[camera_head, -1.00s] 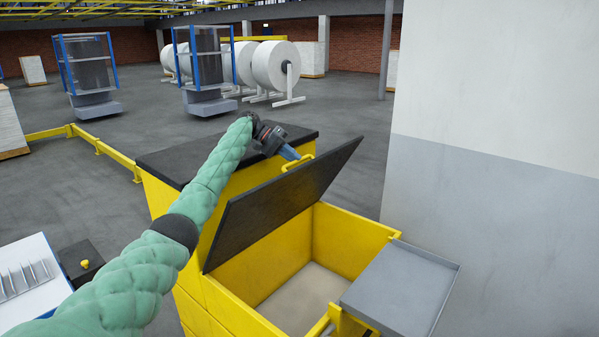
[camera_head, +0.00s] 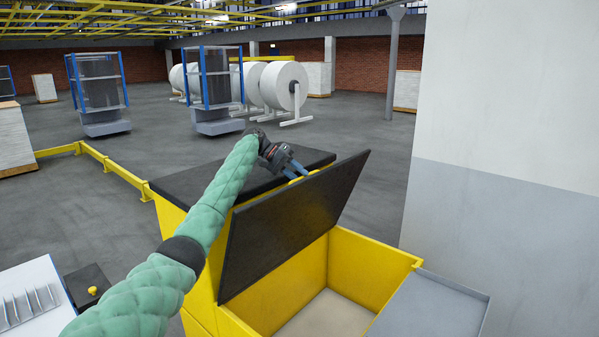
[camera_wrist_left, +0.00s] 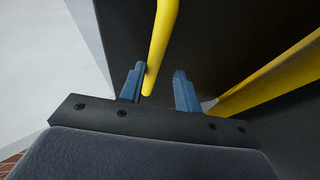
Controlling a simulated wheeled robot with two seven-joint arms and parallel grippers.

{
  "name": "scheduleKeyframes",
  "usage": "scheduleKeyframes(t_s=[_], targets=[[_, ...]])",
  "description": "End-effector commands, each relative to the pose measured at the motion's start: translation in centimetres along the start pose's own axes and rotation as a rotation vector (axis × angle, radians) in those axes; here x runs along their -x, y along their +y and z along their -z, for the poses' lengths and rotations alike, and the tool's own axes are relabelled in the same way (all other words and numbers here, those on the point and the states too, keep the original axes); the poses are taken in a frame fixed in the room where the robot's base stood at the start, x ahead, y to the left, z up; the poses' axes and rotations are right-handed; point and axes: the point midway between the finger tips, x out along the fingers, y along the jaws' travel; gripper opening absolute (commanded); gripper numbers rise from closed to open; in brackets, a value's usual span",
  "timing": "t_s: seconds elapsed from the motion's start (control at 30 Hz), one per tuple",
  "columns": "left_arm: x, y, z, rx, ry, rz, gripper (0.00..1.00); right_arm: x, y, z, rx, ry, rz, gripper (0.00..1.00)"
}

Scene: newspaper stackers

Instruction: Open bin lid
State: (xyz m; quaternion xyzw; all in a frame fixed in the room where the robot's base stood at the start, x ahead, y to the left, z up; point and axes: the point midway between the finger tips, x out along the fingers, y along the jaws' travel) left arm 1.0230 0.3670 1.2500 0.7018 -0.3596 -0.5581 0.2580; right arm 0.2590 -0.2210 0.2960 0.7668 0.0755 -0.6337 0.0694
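The yellow bin (camera_head: 372,267) stands in front of me with its black lid (camera_head: 290,222) raised steeply, so the inside shows. A yellow handle (camera_head: 303,177) is on the lid's far side, near its top edge; it also shows in the left wrist view (camera_wrist_left: 163,35). My left gripper (camera_head: 294,168) is behind the lid's top edge. In the left wrist view its blue fingers (camera_wrist_left: 158,88) are apart, with the end of the yellow handle between them, close to the left finger. Whether they touch is unclear. My right gripper is out of view.
A grey tray (camera_head: 432,306) sits at the bin's right side. A black top (camera_head: 205,180) covers the part behind the lid. A white wall (camera_head: 510,140) rises close on the right. A yellow rail (camera_head: 115,170) runs along the floor at left.

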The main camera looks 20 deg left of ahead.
Motion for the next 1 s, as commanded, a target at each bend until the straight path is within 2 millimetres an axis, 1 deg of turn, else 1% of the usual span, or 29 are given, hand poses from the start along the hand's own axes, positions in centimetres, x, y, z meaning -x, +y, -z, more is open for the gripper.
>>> scheduleKeyframes(t_s=[0.03, 0.07, 0.43, 0.77, 1.0], targets=[[-0.39, -1.01, -0.38, 0.011, -0.006, 0.004, 0.32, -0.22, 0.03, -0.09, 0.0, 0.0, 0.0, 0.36], [-0.39, -0.97, -0.37, 0.01, -0.006, 0.004, 0.36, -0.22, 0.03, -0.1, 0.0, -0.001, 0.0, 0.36], [-0.3, -0.53, -0.21, 0.006, -0.003, 0.001, 0.36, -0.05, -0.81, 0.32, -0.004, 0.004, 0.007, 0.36], [-0.22, -0.26, -0.09, 0.003, 0.0, -0.001, 0.36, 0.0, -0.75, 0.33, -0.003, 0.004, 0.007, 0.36], [-0.17, -0.14, -0.05, 0.002, 0.001, -0.002, 0.36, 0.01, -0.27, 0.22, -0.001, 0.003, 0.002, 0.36]])
